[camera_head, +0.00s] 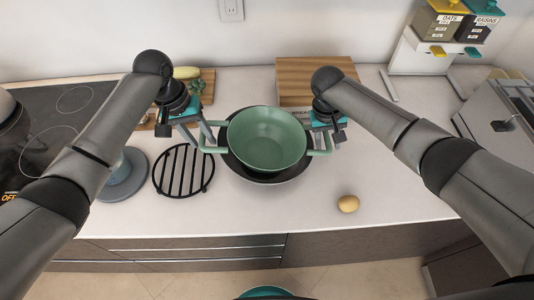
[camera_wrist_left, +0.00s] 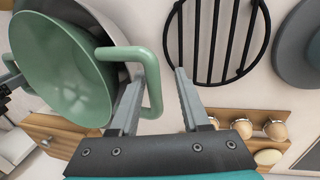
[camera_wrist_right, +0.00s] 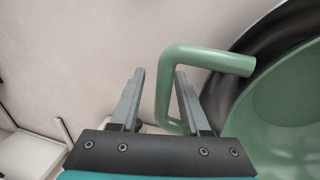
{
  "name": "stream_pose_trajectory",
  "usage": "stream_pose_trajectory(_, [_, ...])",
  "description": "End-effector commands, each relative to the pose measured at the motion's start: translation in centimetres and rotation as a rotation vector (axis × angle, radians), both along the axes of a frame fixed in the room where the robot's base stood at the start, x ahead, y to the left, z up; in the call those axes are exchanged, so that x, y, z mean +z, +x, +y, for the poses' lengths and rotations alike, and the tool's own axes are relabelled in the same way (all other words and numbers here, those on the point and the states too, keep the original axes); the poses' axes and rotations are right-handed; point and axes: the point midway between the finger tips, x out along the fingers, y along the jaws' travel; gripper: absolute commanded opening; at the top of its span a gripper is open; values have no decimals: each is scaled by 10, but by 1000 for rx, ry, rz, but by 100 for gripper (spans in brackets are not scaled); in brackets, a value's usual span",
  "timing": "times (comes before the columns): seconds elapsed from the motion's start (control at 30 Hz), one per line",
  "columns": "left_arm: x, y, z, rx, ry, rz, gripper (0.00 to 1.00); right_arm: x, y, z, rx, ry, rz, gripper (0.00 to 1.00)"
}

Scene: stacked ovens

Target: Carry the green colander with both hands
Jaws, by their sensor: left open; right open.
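The green colander (camera_head: 267,138) sits in a dark round pan (camera_head: 262,178) on the white counter, with one handle on each side. My left gripper (camera_head: 205,138) is open at the colander's left handle. In the left wrist view that handle (camera_wrist_left: 152,85) passes between the open fingers (camera_wrist_left: 158,100). My right gripper (camera_head: 322,136) is open at the right handle. In the right wrist view the right handle (camera_wrist_right: 165,90) has its outer bar between the open fingers (camera_wrist_right: 160,95). Neither gripper is closed on a handle.
A black trivet (camera_head: 183,171) lies left of the pan. A wooden board (camera_head: 300,75) is behind it, and a potato (camera_head: 348,204) lies to the front right. A grey round object (camera_head: 125,175) and a stovetop (camera_head: 70,105) are at left. The front counter is mostly clear.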

Motion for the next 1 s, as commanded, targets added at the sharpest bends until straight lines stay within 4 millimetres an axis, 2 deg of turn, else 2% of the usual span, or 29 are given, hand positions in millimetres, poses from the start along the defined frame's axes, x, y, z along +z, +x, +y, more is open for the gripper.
stream_pose_trajectory(0.1, [21, 2, 4, -1, -1, -6, 49, 1, 1, 1, 1, 2, -2, 49])
stream_pose_trajectory(0.3, [46, 1, 11, 2, 3, -4, 49, 1, 0, 0, 0, 0, -1, 49])
stream_pose_trajectory(0.57, [55, 1, 13, 2, 5, -1, 49, 10, 1, 2, 1, 1, -3, 49])
stream_pose_trajectory(0.67, [55, 1, 13, 2, 5, -1, 49, 25, 2, 5, 0, 1, -5, 49])
stream_pose_trajectory(1.0, [54, 1, 13, 3, 5, -1, 49, 94, 2, 19, 2, 2, -4, 49])
